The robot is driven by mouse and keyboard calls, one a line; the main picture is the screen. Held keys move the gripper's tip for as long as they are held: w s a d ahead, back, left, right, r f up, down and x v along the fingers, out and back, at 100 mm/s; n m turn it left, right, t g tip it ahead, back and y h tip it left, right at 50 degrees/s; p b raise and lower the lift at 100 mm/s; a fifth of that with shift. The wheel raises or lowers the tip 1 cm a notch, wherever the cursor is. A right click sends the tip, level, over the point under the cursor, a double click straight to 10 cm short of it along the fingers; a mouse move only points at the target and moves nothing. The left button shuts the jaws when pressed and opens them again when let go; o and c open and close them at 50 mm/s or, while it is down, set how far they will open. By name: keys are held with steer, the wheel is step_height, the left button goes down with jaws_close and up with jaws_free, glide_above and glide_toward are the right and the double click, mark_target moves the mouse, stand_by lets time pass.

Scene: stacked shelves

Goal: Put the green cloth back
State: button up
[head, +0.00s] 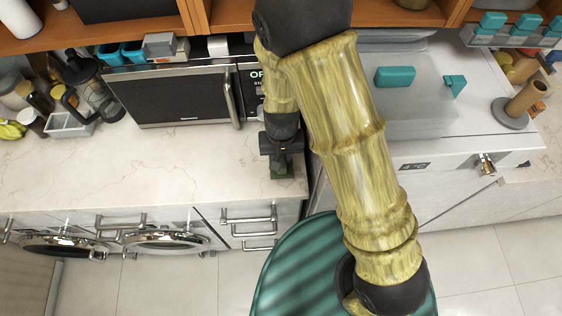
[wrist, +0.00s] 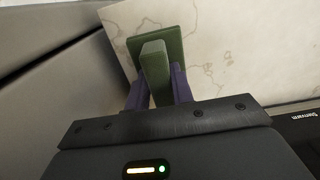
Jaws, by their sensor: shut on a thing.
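The green cloth (wrist: 154,68) shows in the wrist view as a stiff, dark green folded shape. My gripper (wrist: 158,92) has its two purple fingers on either side of the cloth's lighter near part and is shut on it. The cloth's flatter, wider part reaches out beyond the fingertips over the pale counter. In the head view my gripper (head: 282,158) points down at the right end of the counter, in front of the microwave. A small dark green part of the cloth (head: 281,172) shows below it. I cannot tell whether the cloth touches the counter.
The marble counter (head: 200,165) is clear left of my gripper. A microwave (head: 172,96) stands behind it. A coffee press (head: 92,92) and grey bin (head: 70,125) stand at the left. A white top (head: 440,135) at the right bears teal items (head: 395,77). Wooden shelves (head: 130,34) hang above.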

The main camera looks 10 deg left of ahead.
mark_target(282, 156)
steer(key=shift+f+p, duration=0.3)
steer(key=shift+f, duration=1.7)
steer(key=o, duration=0.9)
steer(key=shift+r, duration=0.1)
step_height(282, 156, up, 12)
steer(key=shift+f+b, duration=0.1)
steer(key=shift+b, duration=0.3)
